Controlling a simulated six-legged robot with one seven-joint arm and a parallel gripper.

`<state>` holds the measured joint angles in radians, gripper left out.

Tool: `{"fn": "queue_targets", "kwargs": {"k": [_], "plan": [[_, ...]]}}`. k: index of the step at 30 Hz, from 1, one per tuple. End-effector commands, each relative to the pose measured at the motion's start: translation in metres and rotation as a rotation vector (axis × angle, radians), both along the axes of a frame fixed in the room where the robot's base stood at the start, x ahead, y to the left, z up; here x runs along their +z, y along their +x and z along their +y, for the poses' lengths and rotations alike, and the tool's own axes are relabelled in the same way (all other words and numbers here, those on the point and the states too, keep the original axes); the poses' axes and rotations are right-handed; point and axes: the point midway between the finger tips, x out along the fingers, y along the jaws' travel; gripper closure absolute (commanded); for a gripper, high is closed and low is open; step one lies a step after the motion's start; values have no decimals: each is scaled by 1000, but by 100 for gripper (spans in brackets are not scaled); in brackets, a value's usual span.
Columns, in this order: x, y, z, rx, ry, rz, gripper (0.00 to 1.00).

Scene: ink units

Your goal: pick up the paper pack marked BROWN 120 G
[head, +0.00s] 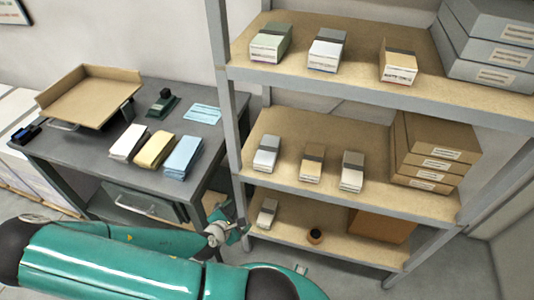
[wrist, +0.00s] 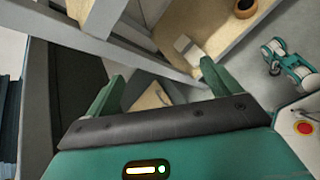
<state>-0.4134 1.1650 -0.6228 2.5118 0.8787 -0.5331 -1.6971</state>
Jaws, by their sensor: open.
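Small paper packs with dark bands stand on the shelves; their labels are too small to read, so I cannot tell which is marked BROWN 120 G. Two look brown: one (head: 398,62) at the right of the top shelf's row, and one (head: 312,163) in the middle of the middle shelf's row. My gripper (head: 238,226) is low beside the rack's front left post, below both brown packs. In the wrist view my gripper (wrist: 160,88) is open, with nothing held. A pale pack (wrist: 188,48) on the bottom shelf shows beyond the fingers.
The rack's post (head: 226,110) stands close to my gripper. Other packs, grey boxes (head: 490,45) and brown boxes (head: 435,160) share the shelves. A small pot (head: 315,236) is on the bottom shelf. A desk (head: 75,150) with paper stacks and a tray is at left.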

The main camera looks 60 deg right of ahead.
Motion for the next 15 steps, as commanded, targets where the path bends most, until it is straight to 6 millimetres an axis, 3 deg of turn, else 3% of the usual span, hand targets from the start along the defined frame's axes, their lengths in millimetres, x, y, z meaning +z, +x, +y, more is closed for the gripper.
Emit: {"fn": "queue_targets", "kwargs": {"k": [3,6,12,15], "plan": [[19,-21,-37,101,-198,153,11],[42,-31,-61,185,-360,276,11],[80,-36,-86,297,-590,457,11],[88,-35,-90,318,-636,494,11]]}}
